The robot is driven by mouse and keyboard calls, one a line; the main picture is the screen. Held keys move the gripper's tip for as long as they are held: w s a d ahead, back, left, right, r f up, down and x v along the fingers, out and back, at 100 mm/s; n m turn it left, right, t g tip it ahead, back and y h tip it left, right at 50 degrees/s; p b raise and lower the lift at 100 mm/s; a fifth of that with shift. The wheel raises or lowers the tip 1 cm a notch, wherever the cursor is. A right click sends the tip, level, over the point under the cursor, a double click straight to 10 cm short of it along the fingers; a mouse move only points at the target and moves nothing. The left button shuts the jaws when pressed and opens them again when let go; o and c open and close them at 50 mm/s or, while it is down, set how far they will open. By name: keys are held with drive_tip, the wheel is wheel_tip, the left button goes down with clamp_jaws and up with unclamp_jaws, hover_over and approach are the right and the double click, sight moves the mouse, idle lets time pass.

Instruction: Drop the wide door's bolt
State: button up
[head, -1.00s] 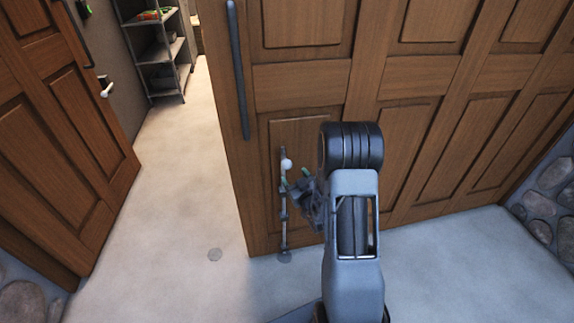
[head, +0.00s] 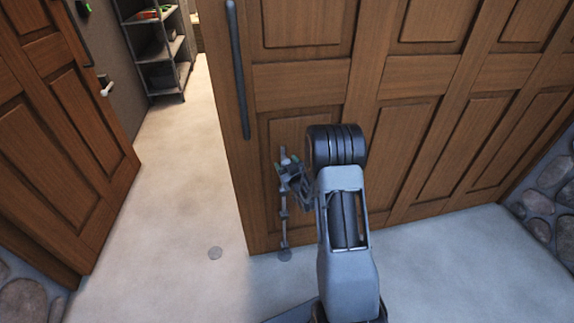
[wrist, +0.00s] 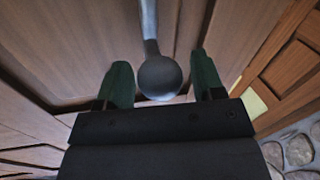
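The wide door (head: 385,75) fills the right half of the head view. Its bolt (head: 284,228) is a thin upright grey rod on the door's lower left, reaching down near a round grey floor plate (head: 285,255). The bolt's round knob (wrist: 159,76) shows in the wrist view as a dark ball on the rod. My gripper (head: 289,168) is at the top of the bolt and hides part of it in the head view. In the wrist view its two green fingers stand either side of the knob, with a gap on both sides.
A second wooden door (head: 55,130) stands open at the left. A shelf (head: 160,50) stands beyond. A long dark handle (head: 238,70) runs up the wide door's left edge. Stone wall (head: 553,205) is at right.

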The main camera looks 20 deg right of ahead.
drive_tip(key=c, duration=1.1)
wheel_tip(320, 180, down, 7)
drive_tip(key=b, duration=0.8)
drive_tip(key=shift+s+f, duration=0.1)
drive_tip(key=shift+f, duration=0.1)
drive_tip(key=o, duration=1)
drive_tip(key=shift+f, duration=0.1)
drive_tip(key=shift+o, duration=1.4)
drive_tip(key=s, duration=1.3)
drive_tip(key=shift+s, duration=0.35)
